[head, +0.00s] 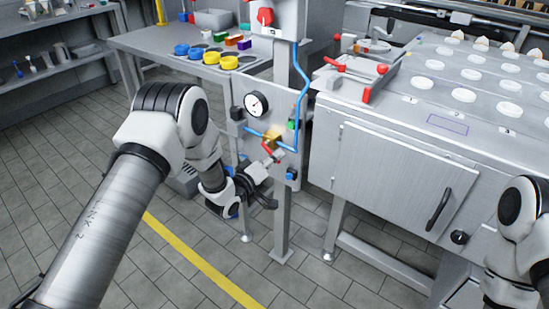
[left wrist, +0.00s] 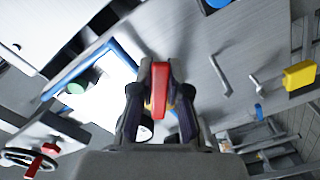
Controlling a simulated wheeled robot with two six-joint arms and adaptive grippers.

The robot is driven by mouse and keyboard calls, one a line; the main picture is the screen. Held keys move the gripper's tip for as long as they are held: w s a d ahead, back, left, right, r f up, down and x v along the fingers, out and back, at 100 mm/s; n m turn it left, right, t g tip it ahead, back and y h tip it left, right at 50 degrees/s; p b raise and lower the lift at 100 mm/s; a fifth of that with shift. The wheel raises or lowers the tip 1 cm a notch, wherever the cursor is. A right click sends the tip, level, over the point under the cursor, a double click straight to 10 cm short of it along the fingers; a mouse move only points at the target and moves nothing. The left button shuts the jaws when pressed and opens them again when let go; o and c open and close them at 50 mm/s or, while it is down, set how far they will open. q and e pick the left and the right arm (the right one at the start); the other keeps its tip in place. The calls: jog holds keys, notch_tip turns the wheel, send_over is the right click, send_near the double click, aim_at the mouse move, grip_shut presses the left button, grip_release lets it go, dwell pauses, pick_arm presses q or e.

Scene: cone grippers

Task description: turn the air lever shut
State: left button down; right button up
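The air lever is a red handle (head: 267,148) on a brass valve (head: 273,136), low on the grey upright panel with the gauge. My left gripper (head: 270,161) is at the lever, reaching it from below and in front. In the left wrist view the red lever (left wrist: 160,88) lies between the two dark fingers (left wrist: 160,100), which close in on both its sides and appear to touch it. The valve body is mostly hidden there. My right gripper is out of view; only part of the right arm shows at the right edge.
A round gauge (head: 256,105), blue pipe (head: 302,90) and green part (head: 292,124) are close to the lever. A red knob (head: 265,16) is above. A steel cabinet (head: 390,175) stands close on the right, and a table (head: 150,42) with coloured pieces behind. Floor in front is clear.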

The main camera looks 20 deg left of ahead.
pick_arm(q)
jog(key=shift+f+m, duration=0.1)
jog(key=shift+m, duration=0.2)
jog(key=shift+w+a+f+m+b, duration=0.1)
jog(key=shift+a+f+m+b, duration=0.1)
jog(key=shift+m, duration=0.35)
jog(key=shift+w+a+f+m+b, duration=0.1)
jog(key=shift+a+f+m+b, duration=0.1)
jog(key=shift+m, duration=0.35)
jog(key=shift+w+a+f+m+b, duration=0.15)
jog(key=shift+a+m, duration=0.3)
jog(key=shift+m, duration=0.9)
jog(key=shift+w+a+f+m+b, duration=0.2)
jog(key=shift+a+m, duration=0.25)
jog(key=shift+m, duration=0.95)
jog(key=shift+w+a+f+m+b, duration=0.15)
jog(key=shift+a+m, duration=0.3)
jog(key=shift+m, duration=0.9)
jog(key=c, duration=1.1)
grip_release()
